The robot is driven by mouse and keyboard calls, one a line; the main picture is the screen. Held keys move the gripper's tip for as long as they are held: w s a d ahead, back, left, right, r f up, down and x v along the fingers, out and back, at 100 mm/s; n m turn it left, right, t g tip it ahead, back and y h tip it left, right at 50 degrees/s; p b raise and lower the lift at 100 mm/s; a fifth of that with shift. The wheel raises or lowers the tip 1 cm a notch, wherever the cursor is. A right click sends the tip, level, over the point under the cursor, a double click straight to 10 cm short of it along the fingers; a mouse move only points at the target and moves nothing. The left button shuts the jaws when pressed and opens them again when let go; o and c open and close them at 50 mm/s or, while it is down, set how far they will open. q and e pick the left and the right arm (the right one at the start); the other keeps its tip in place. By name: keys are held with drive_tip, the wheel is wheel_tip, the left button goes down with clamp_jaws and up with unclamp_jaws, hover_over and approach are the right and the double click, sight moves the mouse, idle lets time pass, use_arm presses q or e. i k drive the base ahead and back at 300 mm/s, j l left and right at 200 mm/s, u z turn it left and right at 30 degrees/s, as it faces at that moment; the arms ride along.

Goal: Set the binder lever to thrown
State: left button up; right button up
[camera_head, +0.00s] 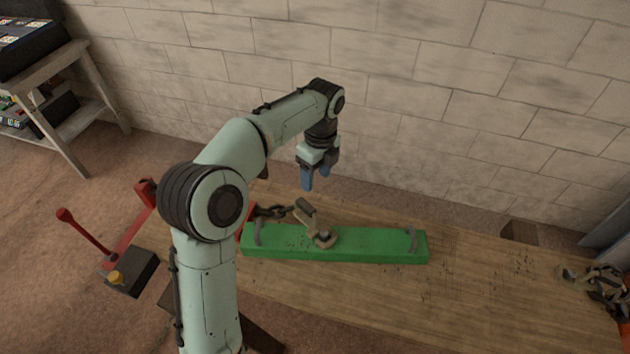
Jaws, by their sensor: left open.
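The binder lever (305,211) is a short tan piece on a green beam (375,245) that lies on the wooden bench. It tilts up to the left from a tan hook-like fitting (322,238). A dark chain (272,211) runs left from it, partly hidden behind my left arm. My left gripper (314,182) has blue fingers, points down and is open and empty. It shows just above the lever in the picture, apart from it; the exact gap in depth is hard to tell. My right gripper is not in view.
A red-handled device (110,255) with a dark block stands at the left. Chain or strap hardware (598,285) lies at the bench's right end. The wooden bench top (470,290) is clear right of the beam. A block wall stands behind.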

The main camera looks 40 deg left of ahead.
sight(64, 215)
drive_tip(key=k, duration=1)
